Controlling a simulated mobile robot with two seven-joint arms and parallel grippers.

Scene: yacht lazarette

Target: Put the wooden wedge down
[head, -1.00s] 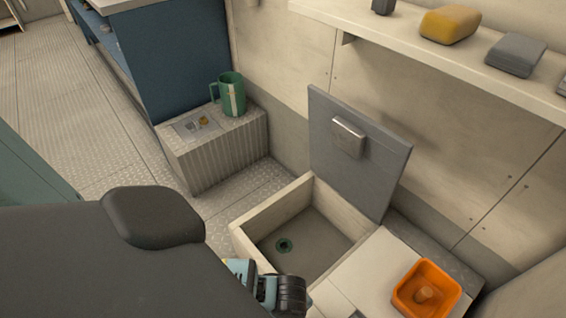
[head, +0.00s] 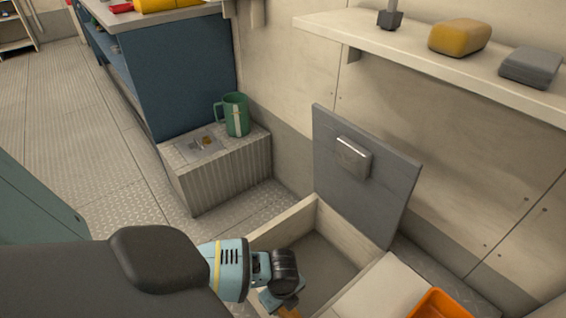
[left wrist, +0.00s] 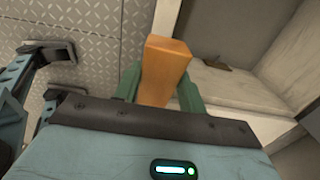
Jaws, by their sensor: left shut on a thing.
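The wooden wedge (left wrist: 166,68) is an orange-brown block. It stands between the two green fingers of my left gripper (left wrist: 158,90) in the left wrist view, and the fingers are shut on it. In the head view my left gripper (head: 284,300) is at the bottom middle, over the near left part of an open locker (head: 318,262). Only a small orange bit of the wedge (head: 289,312) shows there below the gripper. The wedge's lower end is hidden. My right gripper is not in view.
The locker's grey lid (head: 365,190) stands raised behind it. An orange tray (head: 436,303) is at the lower right, cut off. A ribbed step (head: 225,178) bears a green mug (head: 236,115). A shelf (head: 420,52) holds several items. The floor at left is clear.

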